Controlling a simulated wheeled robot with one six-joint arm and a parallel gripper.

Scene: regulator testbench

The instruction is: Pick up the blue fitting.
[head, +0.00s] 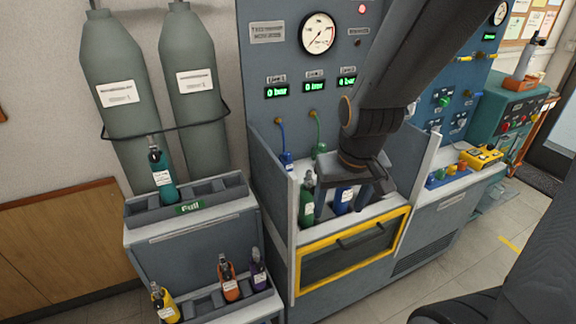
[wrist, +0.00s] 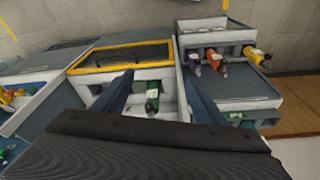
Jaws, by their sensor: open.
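The blue fitting (head: 286,159) hangs at the end of a blue hose on the bench's back panel, at the left of the bay in the head view. My gripper (head: 346,195) is open, pointing down over the bay, to the right of the fitting and apart from it. In the wrist view my gripper (wrist: 158,72) shows its two fingers spread, with a green bottle (wrist: 152,98) seen between them. I cannot make out the blue fitting in the wrist view.
A green fitting (head: 321,149) hangs beside the blue one. A side wall (head: 283,200) bounds the bay at left. A bottle rack (head: 225,191) stands further left.

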